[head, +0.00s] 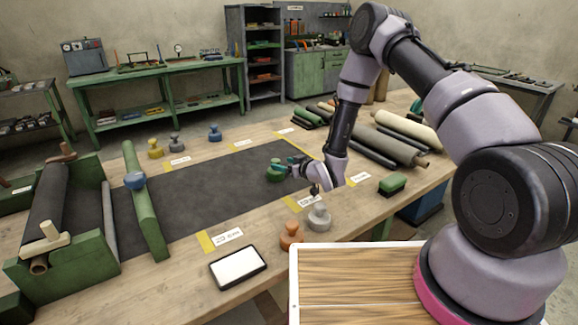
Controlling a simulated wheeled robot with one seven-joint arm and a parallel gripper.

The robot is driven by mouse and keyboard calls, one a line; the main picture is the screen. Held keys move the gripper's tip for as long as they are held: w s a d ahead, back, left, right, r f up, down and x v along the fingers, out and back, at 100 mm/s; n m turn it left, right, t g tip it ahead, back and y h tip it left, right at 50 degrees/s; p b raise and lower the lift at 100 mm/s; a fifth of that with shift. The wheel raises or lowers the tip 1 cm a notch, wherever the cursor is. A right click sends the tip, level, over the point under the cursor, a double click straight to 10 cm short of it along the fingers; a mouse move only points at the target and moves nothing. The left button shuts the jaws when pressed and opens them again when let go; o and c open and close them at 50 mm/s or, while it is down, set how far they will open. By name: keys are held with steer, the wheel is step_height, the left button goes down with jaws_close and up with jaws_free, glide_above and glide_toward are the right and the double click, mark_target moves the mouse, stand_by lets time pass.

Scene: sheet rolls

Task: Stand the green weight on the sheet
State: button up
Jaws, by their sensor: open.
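The green weight (274,172) stands upright on the right end of the dark sheet (205,192), which lies flat along the table. My gripper (284,167) is at the weight's knob, coming from the right, with its jaws open. The fingertips are small here and partly overlap the weight, so I cannot tell whether they touch it.
Orange (291,235) and grey (319,217) weights stand at the near edge, beside a tablet (238,267). Yellow (156,148), grey (176,143) and blue (215,132) weights stand behind the sheet. A green bar (146,212) crosses its left part. Rolls (385,145) lie at right.

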steer(key=v, duration=0.3)
steer(key=shift+s, duration=0.1)
steer(key=w+d+r+m+h, duration=0.1)
steer(key=w+d+r+h, duration=0.1)
steer(key=d+r, duration=0.35)
steer(key=w+d+r+m+h, duration=0.1)
steer(key=w+d+r, duration=0.15)
steer(key=r, duration=0.55)
steer(key=s+d+r+m+g+h, duration=0.1)
steer(key=s+d+r+m+h, duration=0.1)
steer(key=d+r, duration=0.35)
steer(key=s+d+r+m+h, duration=0.1)
steer(key=s+d+r, duration=0.15)
steer(key=r, duration=0.65)
steer(key=s+d+r+m+g+h, duration=0.1)
steer(key=s+d+r+m, duration=0.25)
steer(key=s+r, duration=0.5)
steer(key=s+d+r+m+g+h, duration=0.15)
steer(key=s+d+r, duration=0.35)
steer(key=s, duration=0.6)
steer(key=s+r+m+y, duration=0.1)
steer(key=s, duration=0.9)
steer(key=shift+s+r+m+g, duration=0.25)
steer(key=shift+s+m+g, duration=0.1)
steer(key=shift+m+g, duration=0.1)
steer(key=shift+d+y, duration=0.1)
steer(key=shift+y, duration=0.15)
